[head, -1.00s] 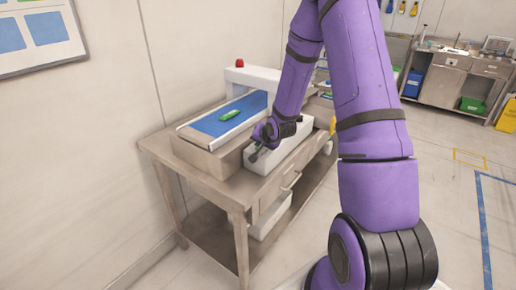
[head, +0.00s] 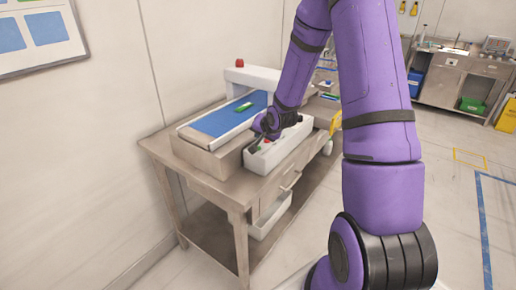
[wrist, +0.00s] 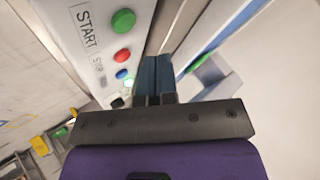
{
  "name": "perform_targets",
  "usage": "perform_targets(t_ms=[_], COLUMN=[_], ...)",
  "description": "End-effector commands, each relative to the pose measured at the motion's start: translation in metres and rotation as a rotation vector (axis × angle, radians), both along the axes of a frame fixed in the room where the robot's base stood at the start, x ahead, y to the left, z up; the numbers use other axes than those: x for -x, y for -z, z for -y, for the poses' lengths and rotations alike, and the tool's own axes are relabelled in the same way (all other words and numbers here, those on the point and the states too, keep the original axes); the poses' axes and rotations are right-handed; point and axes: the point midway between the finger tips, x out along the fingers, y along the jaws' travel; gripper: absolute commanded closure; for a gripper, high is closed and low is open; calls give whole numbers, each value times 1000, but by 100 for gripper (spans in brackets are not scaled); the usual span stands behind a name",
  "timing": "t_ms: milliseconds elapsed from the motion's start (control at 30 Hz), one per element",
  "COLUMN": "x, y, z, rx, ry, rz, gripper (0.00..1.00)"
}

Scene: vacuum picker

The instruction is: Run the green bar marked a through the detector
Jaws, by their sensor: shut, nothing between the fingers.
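The green bar (head: 245,106) lies on the blue conveyor belt (head: 215,124), on the near side of the white detector arch (head: 252,77). Its marking is too small to read. My gripper (head: 257,143) is beside the belt, over the white housing at its right side. In the wrist view my gripper (wrist: 156,68) is shut and empty, close to a white panel (wrist: 73,38). The panel has a green START button (wrist: 123,21), a red button (wrist: 122,55) and a blue button (wrist: 121,74). I cannot tell whether the fingers touch the panel.
A red lamp (head: 239,63) tops the arch. The detector stands on a table (head: 207,186) against the wall, with a white bin (head: 267,216) on its lower shelf. My arm hides part of the far end. Another bench (head: 445,79) stands at the back right.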

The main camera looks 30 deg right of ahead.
Motion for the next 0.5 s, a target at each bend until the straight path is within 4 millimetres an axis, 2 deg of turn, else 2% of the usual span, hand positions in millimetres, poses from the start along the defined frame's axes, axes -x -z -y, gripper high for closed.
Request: perform_targets(t_ms=[233,500], x=[0,0], y=[-22,-31], z=[0,0], rx=[-1,0], ry=[1,0], rz=[3,1], gripper=[100,100])
